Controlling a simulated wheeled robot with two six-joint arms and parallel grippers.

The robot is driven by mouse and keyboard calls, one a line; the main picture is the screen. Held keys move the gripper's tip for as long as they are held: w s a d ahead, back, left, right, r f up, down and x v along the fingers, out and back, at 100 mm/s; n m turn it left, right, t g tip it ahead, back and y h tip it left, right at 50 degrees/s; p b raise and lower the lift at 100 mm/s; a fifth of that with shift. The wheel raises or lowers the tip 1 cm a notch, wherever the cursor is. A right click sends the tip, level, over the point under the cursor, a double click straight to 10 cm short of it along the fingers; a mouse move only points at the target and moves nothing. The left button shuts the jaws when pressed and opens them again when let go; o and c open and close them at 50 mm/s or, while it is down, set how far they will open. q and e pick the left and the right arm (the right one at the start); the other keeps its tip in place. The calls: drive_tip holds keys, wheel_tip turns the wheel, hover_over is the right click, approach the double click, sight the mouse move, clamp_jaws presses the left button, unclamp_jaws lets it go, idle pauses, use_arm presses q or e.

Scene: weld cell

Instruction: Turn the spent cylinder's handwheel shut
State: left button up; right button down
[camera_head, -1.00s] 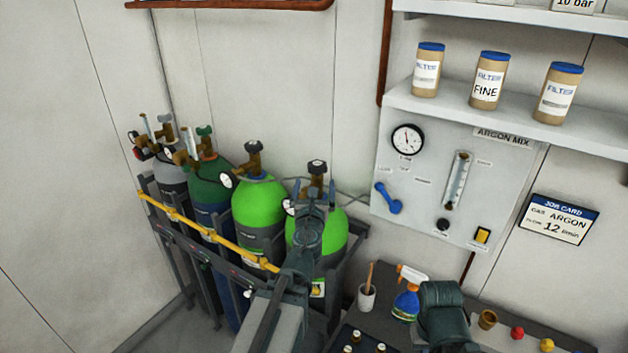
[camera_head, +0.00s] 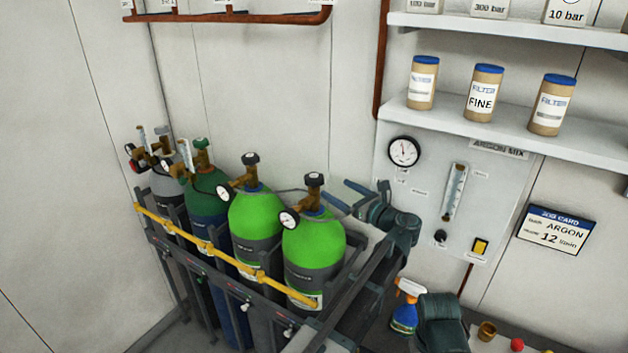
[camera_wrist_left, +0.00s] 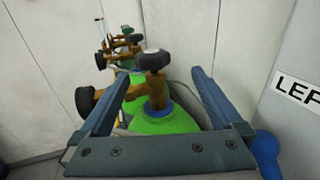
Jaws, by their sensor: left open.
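Two bright green cylinders stand in the rack, the left one (camera_head: 256,217) and the right one (camera_head: 312,248). Each has a brass valve with a black handwheel, the left handwheel (camera_head: 250,159) and the right handwheel (camera_head: 314,179). Which cylinder is spent I cannot tell. My left gripper (camera_head: 335,187) is open and empty, just right of the right cylinder's valve, its fingers pointing towards it. In the left wrist view the right handwheel (camera_wrist_left: 154,60) appears between the finger tips, beyond them and apart from them. My right gripper is not in view.
A grey cylinder (camera_head: 167,187) and a dark green one (camera_head: 207,203) stand further left. A yellow bar (camera_head: 215,250) crosses the rack front. The gas panel (camera_head: 465,225) is close right of my left gripper. A spray bottle (camera_head: 405,315) stands below.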

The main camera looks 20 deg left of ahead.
sight(321, 183)
use_arm(q)
drive_tip(key=w+a+g, duration=0.1)
drive_tip(key=a, duration=0.2)
drive_tip(key=w+a+n, duration=0.1)
drive_tip(key=a, duration=0.2)
drive_tip(key=w+a+g+y, duration=0.1)
drive_tip(key=a, duration=0.2)
drive_tip(key=shift+a+n+g, duration=0.3)
drive_tip(key=shift+n, duration=0.1)
idle(0.4)
drive_tip(key=c, duration=1.3)
drive_tip(key=shift+s, duration=0.1)
